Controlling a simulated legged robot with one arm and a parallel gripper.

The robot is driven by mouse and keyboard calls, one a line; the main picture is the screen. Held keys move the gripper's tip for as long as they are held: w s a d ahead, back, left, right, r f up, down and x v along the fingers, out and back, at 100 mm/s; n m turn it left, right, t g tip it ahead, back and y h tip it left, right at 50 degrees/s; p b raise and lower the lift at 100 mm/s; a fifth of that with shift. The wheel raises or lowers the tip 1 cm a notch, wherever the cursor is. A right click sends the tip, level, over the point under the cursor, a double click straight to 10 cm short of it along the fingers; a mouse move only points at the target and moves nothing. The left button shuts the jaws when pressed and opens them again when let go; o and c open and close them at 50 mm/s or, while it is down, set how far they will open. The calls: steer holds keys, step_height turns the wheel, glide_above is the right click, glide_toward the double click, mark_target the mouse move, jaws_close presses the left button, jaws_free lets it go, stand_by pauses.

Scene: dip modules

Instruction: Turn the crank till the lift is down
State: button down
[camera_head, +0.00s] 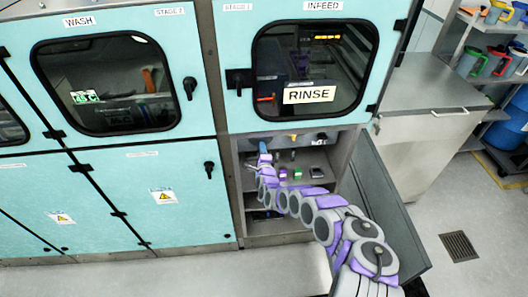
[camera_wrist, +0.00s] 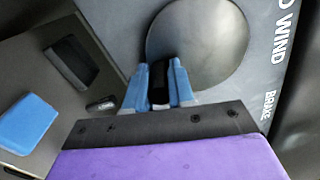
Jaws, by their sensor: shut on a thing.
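My gripper (camera_wrist: 160,78) has blue fingers, which close on a dark crank handle (camera_wrist: 159,93) in the wrist view. The handle stands at the lower left edge of a round grey crank disc (camera_wrist: 205,40). The disc sits on a grey panel with partly cut-off white lettering, "O WIND" and "BRAKE". In the head view my gripper (camera_head: 263,148) reaches into the open compartment under the RINSE door, at its upper left. The crank is too small or hidden there. I cannot make out the lift for certain in either view.
In the wrist view a blue block (camera_wrist: 26,124) and a black box (camera_wrist: 72,62) lie on a surface to the left. In the head view the grey compartment door (camera_head: 385,205) hangs open at right, close to my arm. Small items stand on the compartment's shelf (camera_head: 318,158).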

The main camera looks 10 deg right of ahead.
mark_target(254, 143)
steer(key=a+m+b, duration=0.1)
steer(key=m, duration=0.2)
steer(key=a+m+b, duration=0.1)
steer(key=m+b, duration=0.1)
steer(key=a+m+b, duration=0.1)
steer(key=m, duration=0.2)
steer(key=shift+s+r+m, duration=0.1)
steer(key=shift+r+m, duration=0.15)
steer(key=shift+m, duration=0.05)
steer(key=shift+a, duration=0.1)
steer(key=shift+a+r, duration=0.1)
steer(key=shift+r, duration=0.1)
stand_by(0.8)
steer(key=c, duration=1)
jaws_free()
steer(key=shift+a, duration=0.1)
steer(key=shift+o, duration=0.2)
